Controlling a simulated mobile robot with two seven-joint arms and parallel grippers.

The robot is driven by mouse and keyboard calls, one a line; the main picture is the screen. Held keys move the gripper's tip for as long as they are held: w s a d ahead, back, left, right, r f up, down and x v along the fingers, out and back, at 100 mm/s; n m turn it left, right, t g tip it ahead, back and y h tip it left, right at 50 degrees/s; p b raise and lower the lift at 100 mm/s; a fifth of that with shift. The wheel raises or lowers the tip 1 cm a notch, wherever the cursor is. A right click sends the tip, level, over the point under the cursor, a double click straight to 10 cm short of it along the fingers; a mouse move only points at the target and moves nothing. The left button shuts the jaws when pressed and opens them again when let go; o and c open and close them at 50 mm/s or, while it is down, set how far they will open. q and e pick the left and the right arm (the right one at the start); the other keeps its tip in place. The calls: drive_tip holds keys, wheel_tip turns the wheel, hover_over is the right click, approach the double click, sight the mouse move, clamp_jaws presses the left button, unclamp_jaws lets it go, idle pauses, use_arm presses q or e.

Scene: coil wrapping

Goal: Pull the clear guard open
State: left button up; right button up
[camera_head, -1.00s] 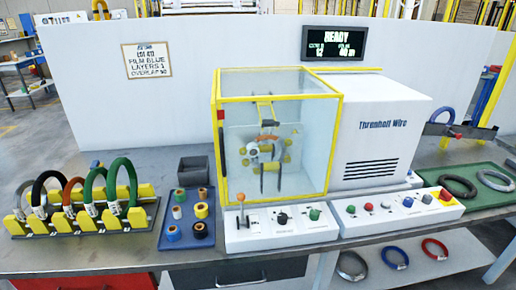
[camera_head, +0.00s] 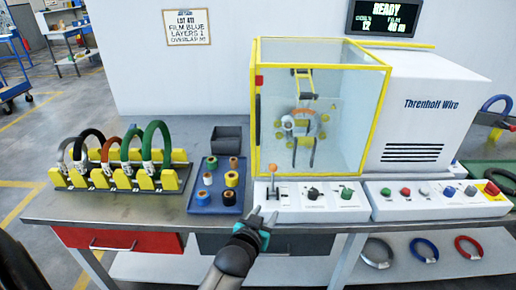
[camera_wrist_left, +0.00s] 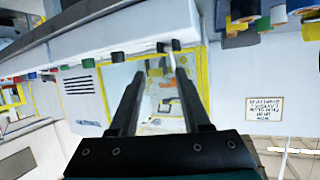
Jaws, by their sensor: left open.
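The clear guard (camera_head: 345,125) is a see-through box with yellow edges around the wrapping head. Its front looks closed. A dark upright strip (camera_head: 258,105) with a red top runs along its left front edge. My left gripper (camera_head: 260,218) is open and empty, at the bench's front edge, below and in front of the guard, near the lever (camera_head: 272,178). The left wrist view looks upside down; there the open fingers (camera_wrist_left: 160,75) frame the guard (camera_wrist_left: 165,115) from a distance. My right gripper is not in view.
The white control panel (camera_head: 290,208) with knobs stands below the guard. A blue tray (camera_head: 205,207) of tape rolls and a yellow rack (camera_head: 110,180) of coils lie to the left. The white machine housing (camera_head: 430,120) is at right.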

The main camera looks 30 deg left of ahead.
sight(257, 124)
use_arm(q)
drive_tip(key=a+r+n+t+y, duration=0.1)
drive_tip(key=a+r+t+y, duration=0.15)
drive_tip(key=r, duration=0.65)
drive_tip(key=a+r+n+t+y, duration=0.1)
drive_tip(key=a+r, duration=0.2)
drive_tip(key=r, duration=0.6)
drive_tip(key=b+x, duration=0.2)
drive_tip(key=x, duration=1.2)
drive_tip(key=shift+w+a+b, duration=0.2)
drive_tip(key=shift+w+b, duration=0.15)
clamp_jaws()
